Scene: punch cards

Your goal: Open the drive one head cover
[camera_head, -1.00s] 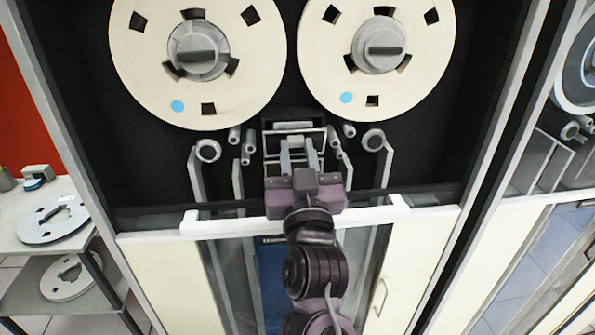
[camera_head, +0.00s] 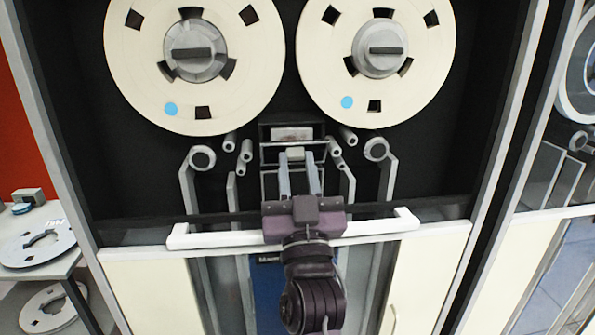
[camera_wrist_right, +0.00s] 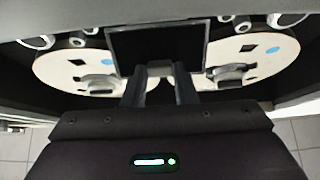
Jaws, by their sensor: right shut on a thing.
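The drive one head cover (camera_head: 267,153) is a small framed panel low between the two tape reels. A light handle tab (camera_head: 296,153) is at its middle. My right gripper (camera_head: 298,166) is shut on this tab, with its grey fingers reaching up from below. In the right wrist view, the cover shows as a dark panel (camera_wrist_right: 155,42) with a pale rim, and the fingers (camera_wrist_right: 159,82) meet at its tab. The cover appears tilted outward, with a pale block (camera_head: 292,134) showing above it. How far it is tilted is hard to tell. My left gripper is not in view.
Two cream reels, left (camera_head: 193,105) and right (camera_head: 375,108), hang above the cover. Rollers and guide posts (camera_head: 202,158) flank it. A white horizontal bar (camera_head: 378,226) crosses below, close to my right wrist. A side table (camera_head: 22,273) with reels stands at left.

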